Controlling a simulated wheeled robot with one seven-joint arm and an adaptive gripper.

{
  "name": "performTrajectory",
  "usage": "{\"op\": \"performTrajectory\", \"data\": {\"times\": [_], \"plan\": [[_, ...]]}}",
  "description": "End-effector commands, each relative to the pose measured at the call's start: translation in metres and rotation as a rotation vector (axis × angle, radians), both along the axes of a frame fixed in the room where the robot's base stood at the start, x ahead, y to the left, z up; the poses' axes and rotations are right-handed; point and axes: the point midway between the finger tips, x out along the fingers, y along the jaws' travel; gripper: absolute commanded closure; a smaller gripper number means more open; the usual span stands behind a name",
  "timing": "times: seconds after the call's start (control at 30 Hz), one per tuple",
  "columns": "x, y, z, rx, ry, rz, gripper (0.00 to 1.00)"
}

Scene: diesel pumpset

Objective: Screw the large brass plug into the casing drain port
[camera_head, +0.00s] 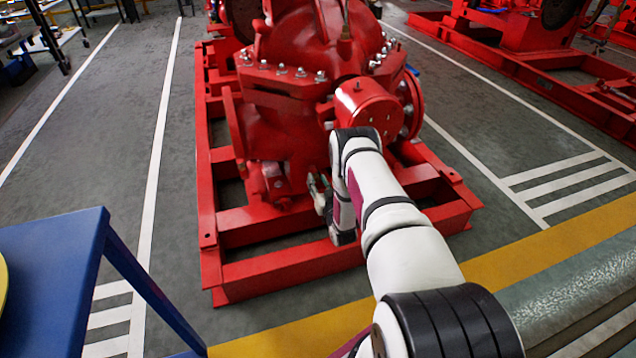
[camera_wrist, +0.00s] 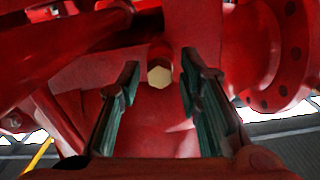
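The large brass plug (camera_wrist: 159,76) shows its hexagonal head in the wrist view, at the lower end of a red boss (camera_wrist: 160,52) on the casing. The plug appears to sit in the drain port there; how deep its thread is cannot be seen. My gripper (camera_wrist: 161,70) is open, with one finger on each side of the plug and a visible gap to both. In the head view my gripper (camera_head: 318,188) is low beside the red pump casing (camera_head: 285,130). The plug cannot be made out in that view.
The red base frame (camera_head: 240,285) runs around and below the casing, close to my gripper. A round red flange with bolt holes (camera_wrist: 290,55) is at the right in the wrist view. A blue table (camera_head: 50,270) stands at the lower left.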

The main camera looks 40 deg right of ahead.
Motion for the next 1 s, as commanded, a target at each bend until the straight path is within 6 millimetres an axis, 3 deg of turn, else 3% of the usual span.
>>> {"op": "performTrajectory", "data": {"times": [0.23,0.67,0.7,0.83,1.0], "plan": [[0.0,0.0,0.0,-0.151,0.044,0.0,0.67],[-0.0006,0.0001,0.0001,-0.157,0.045,0.0,0.67],[-0.0006,0.0,0.0001,-0.157,0.045,0.0,0.7],[-0.0006,0.0001,0.0001,-0.157,0.045,0.0,0.99],[-0.0004,0.0,0.0002,-0.157,0.045,0.0,1.0]]}}
